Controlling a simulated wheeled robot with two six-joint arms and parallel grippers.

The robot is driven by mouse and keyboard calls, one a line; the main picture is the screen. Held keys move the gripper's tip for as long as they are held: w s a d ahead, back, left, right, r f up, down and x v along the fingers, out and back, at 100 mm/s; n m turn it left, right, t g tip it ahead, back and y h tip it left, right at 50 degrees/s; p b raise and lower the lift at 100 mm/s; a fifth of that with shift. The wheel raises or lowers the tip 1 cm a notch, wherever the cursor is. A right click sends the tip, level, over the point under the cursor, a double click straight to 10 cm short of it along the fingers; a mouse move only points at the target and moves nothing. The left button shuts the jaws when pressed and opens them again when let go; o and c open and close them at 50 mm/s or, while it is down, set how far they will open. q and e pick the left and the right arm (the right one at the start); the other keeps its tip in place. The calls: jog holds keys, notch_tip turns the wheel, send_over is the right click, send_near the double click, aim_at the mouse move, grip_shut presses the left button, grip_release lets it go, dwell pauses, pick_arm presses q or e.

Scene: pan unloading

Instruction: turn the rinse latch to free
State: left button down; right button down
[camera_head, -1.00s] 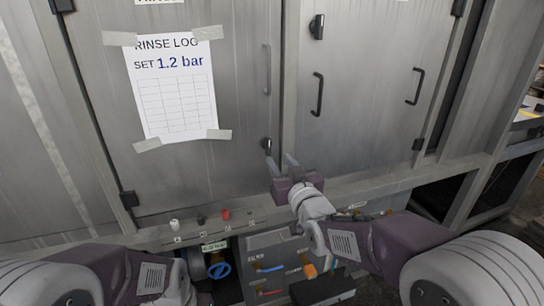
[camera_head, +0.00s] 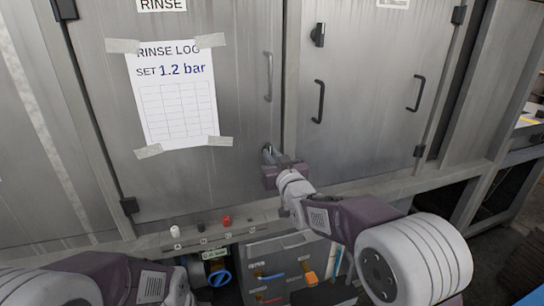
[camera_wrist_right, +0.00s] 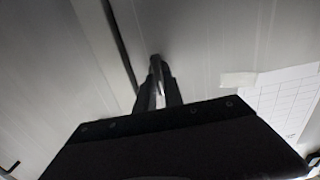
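The rinse latch (camera_head: 267,147) is a small dark knob low on the right edge of the left door, which carries the RINSE sign. My right gripper (camera_head: 270,157) is at the latch and largely covers it. In the right wrist view, the two dark fingers (camera_wrist_right: 157,88) stand close together, with the latch's tip (camera_wrist_right: 155,60) showing between and beyond them. The gripper looks shut on the latch. The latch's exact angle is hard to read behind the fingers. My left arm shows at the lower left, but its gripper is out of view.
A taped rinse log sheet (camera_head: 175,95) hangs on the left door. A door handle (camera_head: 267,76) is above the latch. The right door has another latch (camera_head: 318,35) and handle (camera_head: 319,101). Below is a ledge with small knobs (camera_head: 227,221) and a panel of coloured valves (camera_head: 270,275).

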jog(key=shift+m, duration=0.4)
jog(key=m+b, duration=0.1)
jog(key=m, duration=0.4)
jog(key=m+b, duration=0.2)
jog(key=m, duration=0.4)
jog(key=m+b, duration=0.1)
jog(key=m, duration=0.4)
jog(key=shift+w+d+f+m, duration=0.1)
jog(key=shift+d+f+m, duration=0.15)
jog(key=shift+f+m, duration=0.15)
jog(key=shift+m, duration=0.3)
jog(key=c, duration=1.4)
grip_release()
jog(key=shift+c, duration=0.2)
